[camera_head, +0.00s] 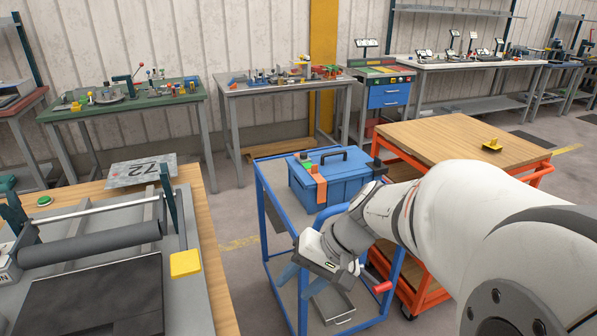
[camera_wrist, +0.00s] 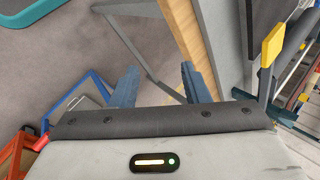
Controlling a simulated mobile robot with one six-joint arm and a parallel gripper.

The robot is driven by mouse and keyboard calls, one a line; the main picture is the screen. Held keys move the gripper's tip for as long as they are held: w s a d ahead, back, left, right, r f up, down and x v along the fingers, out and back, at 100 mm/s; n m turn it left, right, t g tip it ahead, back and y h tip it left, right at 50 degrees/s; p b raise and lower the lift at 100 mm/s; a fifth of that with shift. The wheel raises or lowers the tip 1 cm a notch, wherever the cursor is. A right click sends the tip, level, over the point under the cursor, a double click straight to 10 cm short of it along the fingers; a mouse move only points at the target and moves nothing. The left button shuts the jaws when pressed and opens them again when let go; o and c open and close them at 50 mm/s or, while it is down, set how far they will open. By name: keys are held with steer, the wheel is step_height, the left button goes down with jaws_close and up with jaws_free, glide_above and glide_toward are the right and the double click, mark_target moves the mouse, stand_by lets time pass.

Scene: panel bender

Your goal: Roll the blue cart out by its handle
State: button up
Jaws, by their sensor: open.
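The blue cart (camera_head: 266,212) stands between the workbench and the orange cart, with a blue frame and grey shelves. A curved blue tube (camera_head: 333,211), which looks like its handle, rises at its near right end, partly hidden by my arm. A blue toolbox (camera_head: 320,182) sits on its top shelf. My gripper (camera_head: 296,277) points down in front of the cart's near side, its blue-grey fingers apart and empty. In the wrist view the open fingers (camera_wrist: 158,84) have floor and a bench leg beyond them; part of a blue frame (camera_wrist: 101,84) shows at left.
A wood-topped workbench (camera_head: 196,190) with a roller machine stands at left. An orange cart (camera_head: 440,130) with a wooden top stands close at right. A red grip (camera_head: 382,287) sticks out by the cart's near right. Floor (camera_head: 240,290) shows between bench and cart.

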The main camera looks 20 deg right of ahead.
steer(key=w+d+f+m+t+y+b, duration=0.2)
steer(key=w+d+m+t+y+b, duration=0.3)
steer(key=w+d+t, duration=0.55)
steer(key=w+d+f+m+t+h+b, duration=0.1)
steer(key=w+d+m+t+h+b, duration=0.25)
steer(key=d, duration=0.75)
steer(key=w+d+m+t+h+b, duration=0.15)
steer(key=d+m+t+h, duration=0.35)
steer(key=d, duration=0.6)
steer(key=shift+n+g+h, duration=0.35)
steer(key=shift+g+h, duration=0.1)
steer(key=shift+g, duration=0.05)
steer(key=x, duration=0.7)
steer(key=shift+w+a, duration=0.15)
steer(key=shift+a, duration=0.2)
jaws_close()
